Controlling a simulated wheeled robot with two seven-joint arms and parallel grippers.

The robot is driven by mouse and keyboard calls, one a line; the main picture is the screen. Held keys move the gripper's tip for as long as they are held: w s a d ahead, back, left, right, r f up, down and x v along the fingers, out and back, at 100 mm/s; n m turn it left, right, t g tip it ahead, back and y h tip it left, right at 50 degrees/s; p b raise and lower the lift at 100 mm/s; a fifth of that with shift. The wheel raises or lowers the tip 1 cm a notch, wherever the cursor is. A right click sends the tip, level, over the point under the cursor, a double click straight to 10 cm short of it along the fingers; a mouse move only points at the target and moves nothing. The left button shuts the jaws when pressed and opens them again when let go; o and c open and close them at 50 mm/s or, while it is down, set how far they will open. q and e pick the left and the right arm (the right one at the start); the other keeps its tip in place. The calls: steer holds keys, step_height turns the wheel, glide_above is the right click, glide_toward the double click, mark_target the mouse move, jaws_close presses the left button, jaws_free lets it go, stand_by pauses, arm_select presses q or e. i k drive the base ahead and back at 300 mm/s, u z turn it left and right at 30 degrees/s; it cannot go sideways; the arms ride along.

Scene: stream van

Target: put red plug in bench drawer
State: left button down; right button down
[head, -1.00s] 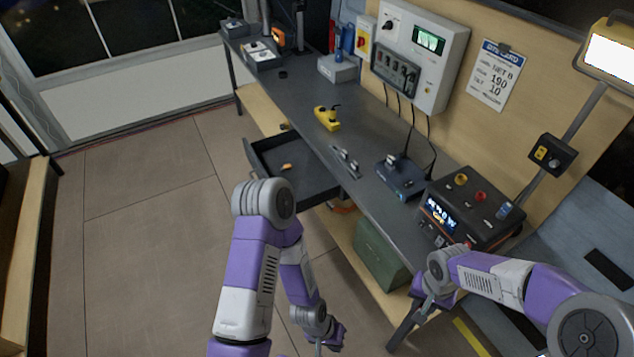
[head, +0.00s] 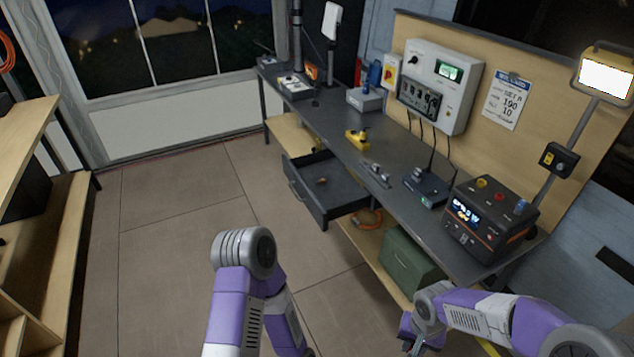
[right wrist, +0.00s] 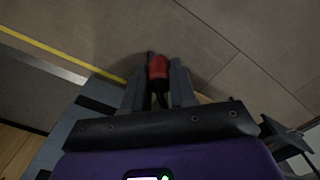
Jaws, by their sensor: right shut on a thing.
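The red plug (right wrist: 158,68) shows in the right wrist view between the two fingers of my right gripper (right wrist: 159,85), which is shut on it. A dark cable end or strap hangs below the plug. In the head view my right gripper (head: 412,346) is at the bottom edge, in front of the bench's near end, and the plug cannot be made out there. My left gripper is below the picture's edge.
The grey bench (head: 345,128) carries a yellow block (head: 357,137), a grey metal piece (head: 376,173), a blue-grey box (head: 425,188) and a dark device with a display (head: 489,221). A green case (head: 411,262) stands on the lower shelf. The floor (head: 180,260) before the drawer is clear.

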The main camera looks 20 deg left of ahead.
mark_target(310, 172)
steer(key=u, duration=0.95)
steer(key=i, duration=0.9)
steer(key=u, duration=1.05)
steer(key=i, duration=1.7)
steer(key=z, duration=0.85)
steer(key=i, duration=1)
steer(key=z, duration=1.15)
steer(key=i, duration=0.2)
steer(key=z, duration=0.25)
